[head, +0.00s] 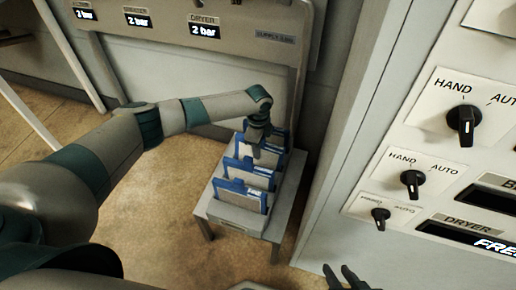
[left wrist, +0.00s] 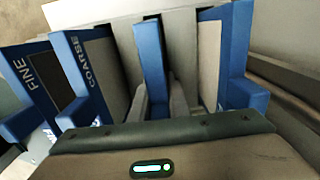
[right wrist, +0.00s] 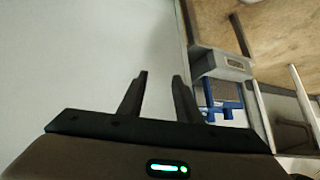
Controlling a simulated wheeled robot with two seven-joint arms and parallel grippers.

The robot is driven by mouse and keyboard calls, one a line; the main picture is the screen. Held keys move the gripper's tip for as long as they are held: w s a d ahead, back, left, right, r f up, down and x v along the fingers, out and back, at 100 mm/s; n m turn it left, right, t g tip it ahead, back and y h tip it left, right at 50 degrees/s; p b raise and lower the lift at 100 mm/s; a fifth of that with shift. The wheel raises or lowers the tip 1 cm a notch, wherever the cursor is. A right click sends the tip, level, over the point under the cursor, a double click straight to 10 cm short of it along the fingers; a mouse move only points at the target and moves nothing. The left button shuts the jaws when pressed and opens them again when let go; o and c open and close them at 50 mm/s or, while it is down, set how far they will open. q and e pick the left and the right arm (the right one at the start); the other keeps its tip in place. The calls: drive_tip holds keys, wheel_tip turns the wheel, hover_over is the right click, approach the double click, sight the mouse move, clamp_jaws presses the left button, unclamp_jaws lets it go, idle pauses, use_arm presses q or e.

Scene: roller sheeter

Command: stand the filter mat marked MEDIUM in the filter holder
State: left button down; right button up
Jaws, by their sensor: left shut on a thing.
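Several blue-framed filter mats stand upright in a slotted grey rack (head: 236,220). In the left wrist view, the mat marked FINE (left wrist: 35,85) is at far left and the mat marked COARSE (left wrist: 90,75) is beside it. My left gripper (head: 257,147) reaches down into the rack. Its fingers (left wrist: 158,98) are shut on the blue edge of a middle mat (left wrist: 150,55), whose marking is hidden. Another blue frame (left wrist: 238,50) stands to the right. No MEDIUM label is readable. My right gripper (head: 345,278) is open and empty; its fingers (right wrist: 157,95) are apart. I cannot identify the filter holder with certainty.
A tall control panel (head: 420,150) with HAND/AUTO knobs stands close to the right of the rack. A machine frame (head: 240,30) with several "2 bar" displays is behind. The floor (head: 165,235) left of the rack is clear.

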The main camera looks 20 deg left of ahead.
use_arm(q)
drive_tip(key=shift+f, duration=0.15)
use_arm(e)
drive_tip(key=shift+a, duration=0.1)
use_arm(q)
drive_tip(key=c, duration=1.7)
unclamp_jaws()
use_arm(e)
drive_tip(key=shift+w+a, duration=0.1)
